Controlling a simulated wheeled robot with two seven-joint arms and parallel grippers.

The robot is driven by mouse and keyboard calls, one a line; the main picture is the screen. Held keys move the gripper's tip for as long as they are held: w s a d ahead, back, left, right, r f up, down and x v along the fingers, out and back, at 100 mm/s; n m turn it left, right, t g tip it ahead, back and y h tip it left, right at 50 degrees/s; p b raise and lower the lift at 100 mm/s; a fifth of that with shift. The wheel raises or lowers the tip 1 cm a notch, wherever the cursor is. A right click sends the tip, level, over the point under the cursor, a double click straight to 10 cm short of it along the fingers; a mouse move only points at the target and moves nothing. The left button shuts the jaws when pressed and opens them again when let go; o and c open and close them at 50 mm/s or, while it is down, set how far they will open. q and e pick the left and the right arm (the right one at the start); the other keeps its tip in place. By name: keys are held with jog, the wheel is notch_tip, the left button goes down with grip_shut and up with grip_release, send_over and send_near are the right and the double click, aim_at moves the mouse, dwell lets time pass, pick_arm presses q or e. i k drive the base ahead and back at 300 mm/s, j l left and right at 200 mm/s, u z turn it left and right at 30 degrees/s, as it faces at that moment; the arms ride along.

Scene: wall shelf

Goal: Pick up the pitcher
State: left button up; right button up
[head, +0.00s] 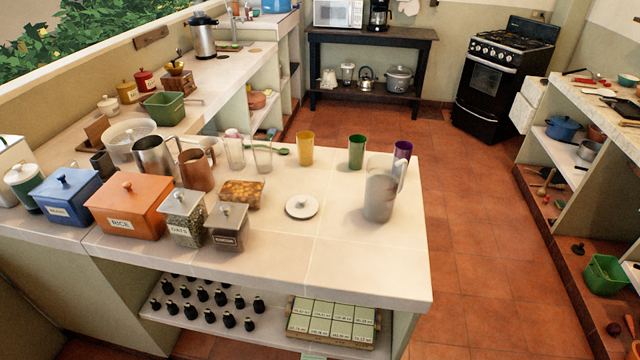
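A frosted, see-through pitcher (379,197) stands upright on the right part of the near counter (365,265) in the head view. Its handle is at its upper right. A steel jug (152,160) and a copper-coloured mug (197,172) stand together farther left on the same counter. Neither of my grippers can be made out in the head view, and nothing is seen touching the pitcher.
A purple cup (402,151) and a green cup (357,152) stand behind the pitcher. A white lid (302,206) lies to its left. Canisters, such as the orange rice box (128,206), crowd the counter's left. The counter in front of the pitcher is clear.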

aim_at(385, 173)
jog(key=i+l+u, duration=0.2)
jog(key=l+u, duration=0.25)
jog(key=l, duration=0.4)
jog(key=i+l+u, duration=0.1)
jog(key=l+u, duration=0.4)
jog(key=l, duration=0.35)
jog(key=k+l+u, duration=0.1)
jog(key=l+u, duration=0.35)
jog(key=l, duration=0.4)
